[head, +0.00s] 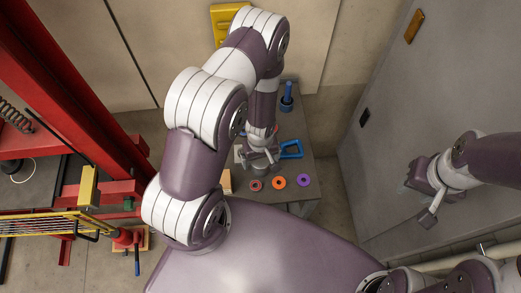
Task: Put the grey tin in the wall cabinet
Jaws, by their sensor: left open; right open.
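I cannot make out the grey tin; my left arm and gripper cover part of the small grey table (318,193). My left gripper (262,160) is over that table, close to the things on it, and open. I cannot tell whether anything is between its fingers. My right gripper (418,198) is open and empty at the right, in front of a large grey panel (385,150). No wall cabinet shows clearly; a yellow fixture (225,18) on the back wall is partly hidden by my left arm.
On the table are a blue-handled item (291,150), a blue upright tool (287,97) and red, orange (279,183) and purple (304,180) rings. A red frame (95,115) with a yellow rack (45,224) stands at the left. Bare floor shows between table and panel.

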